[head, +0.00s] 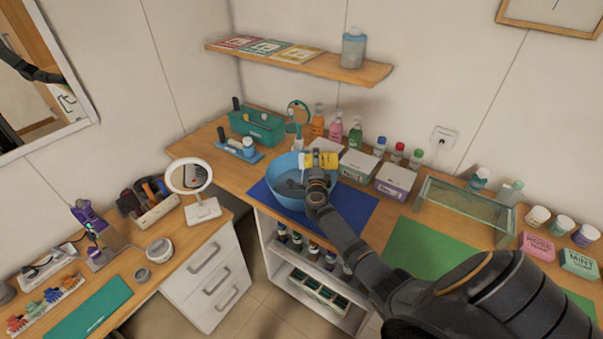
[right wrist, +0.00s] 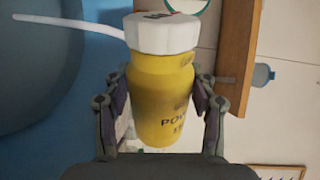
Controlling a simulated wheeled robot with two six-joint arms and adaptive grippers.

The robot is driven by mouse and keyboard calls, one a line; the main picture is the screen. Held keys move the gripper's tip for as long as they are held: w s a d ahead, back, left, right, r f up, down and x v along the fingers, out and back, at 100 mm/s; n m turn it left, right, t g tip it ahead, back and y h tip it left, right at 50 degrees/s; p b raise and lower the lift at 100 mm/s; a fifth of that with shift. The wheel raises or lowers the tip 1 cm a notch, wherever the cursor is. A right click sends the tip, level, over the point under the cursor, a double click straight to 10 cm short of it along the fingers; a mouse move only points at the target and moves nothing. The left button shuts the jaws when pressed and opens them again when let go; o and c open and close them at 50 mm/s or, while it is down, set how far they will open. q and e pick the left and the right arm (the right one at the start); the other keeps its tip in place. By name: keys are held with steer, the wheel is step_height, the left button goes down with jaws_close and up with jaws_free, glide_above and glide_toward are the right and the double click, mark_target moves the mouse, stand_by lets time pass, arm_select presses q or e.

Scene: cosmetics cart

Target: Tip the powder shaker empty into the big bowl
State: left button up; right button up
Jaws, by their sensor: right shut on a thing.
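My right gripper (head: 318,176) is shut on the yellow powder shaker (head: 324,159) above the back right part of the big blue bowl (head: 276,192). In the head view the shaker lies about level on its side, its white cap to the left, over the bowl. In the right wrist view the fingers sit on both sides of the shaker's yellow body (right wrist: 160,95), with the white cap clear of them. The bowl (right wrist: 45,75) fills the left of that view. I see no powder falling. My left gripper is out of view.
The bowl stands on a blue mat (head: 357,205). White boxes (head: 356,163) and several bottles stand close behind it to the right. A teal caddy (head: 257,126) is behind left. A thin white handle (right wrist: 70,24) shows by the bowl. A shelf (head: 345,72) hangs above.

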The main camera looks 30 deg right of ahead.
steer(key=shift+w+a+r+n+p, duration=0.1)
steer(key=shift+a+r+n+p, duration=0.15)
steer(key=shift+n+p, duration=0.45)
steer(key=shift+w+a+r+n+p, duration=0.1)
steer(key=shift+r+n+p, duration=0.15)
steer(key=shift+n+p, duration=0.4)
stand_by(0.7)
